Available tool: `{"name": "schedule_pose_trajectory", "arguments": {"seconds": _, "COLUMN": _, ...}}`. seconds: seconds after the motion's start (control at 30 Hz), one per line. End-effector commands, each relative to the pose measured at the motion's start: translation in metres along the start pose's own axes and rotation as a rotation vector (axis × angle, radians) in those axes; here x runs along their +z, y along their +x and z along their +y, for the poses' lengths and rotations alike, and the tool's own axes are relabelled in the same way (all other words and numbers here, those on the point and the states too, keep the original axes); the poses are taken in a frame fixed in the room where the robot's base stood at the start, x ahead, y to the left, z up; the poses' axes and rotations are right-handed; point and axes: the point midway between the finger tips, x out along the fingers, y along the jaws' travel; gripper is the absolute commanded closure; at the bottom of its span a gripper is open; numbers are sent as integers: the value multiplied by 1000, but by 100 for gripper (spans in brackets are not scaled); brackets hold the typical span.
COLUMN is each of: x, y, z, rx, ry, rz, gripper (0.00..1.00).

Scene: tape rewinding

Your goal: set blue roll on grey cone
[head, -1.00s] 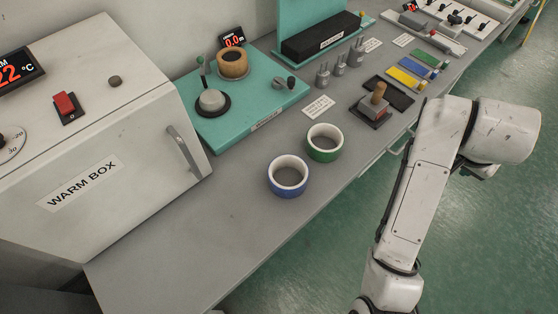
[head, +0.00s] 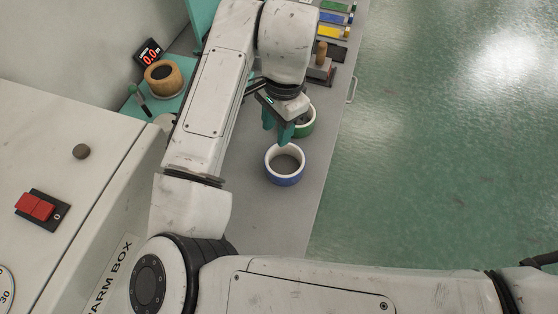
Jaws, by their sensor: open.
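The blue roll (head: 285,180) is a white-lined ring with a blue outside. It lies flat on the grey bench, its hole facing up. My gripper (head: 277,130) has teal fingers pointing down, and it is open and empty. It is above and just beyond the blue roll, beside the green roll (head: 307,127), which it partly covers. The grey cone (head: 164,122) is mostly hidden behind my arm; only a pale edge shows at the left, on the teal machine.
The warm box (head: 80,120), with a red switch, fills the left. A wooden roll (head: 164,78) sits on the teal machine by a red display (head: 149,54). A wooden-handled stamp (head: 320,62) stands beyond the green roll.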

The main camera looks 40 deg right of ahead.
Motion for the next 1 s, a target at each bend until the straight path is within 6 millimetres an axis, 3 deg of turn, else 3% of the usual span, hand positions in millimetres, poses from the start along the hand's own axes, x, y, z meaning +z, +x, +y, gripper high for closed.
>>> {"name": "schedule_pose_trajectory", "arguments": {"seconds": 0.1, "x": 0, "y": 18, "z": 0, "rx": 2, "ry": -2, "rz": 1, "gripper": 58}}
{"name": "schedule_pose_trajectory", "arguments": {"seconds": 0.37, "x": -1, "y": 37, "z": -1, "rx": 0, "ry": -3, "rz": 1, "gripper": 58}}
{"name": "schedule_pose_trajectory", "arguments": {"seconds": 0.63, "x": -3, "y": 74, "z": -4, "rx": 1, "ry": -3, "rz": 1, "gripper": 58}}
{"name": "schedule_pose_trajectory", "arguments": {"seconds": 1.0, "x": -3, "y": 84, "z": -4, "rx": -2, "ry": -1, "rz": 1, "gripper": 60}}
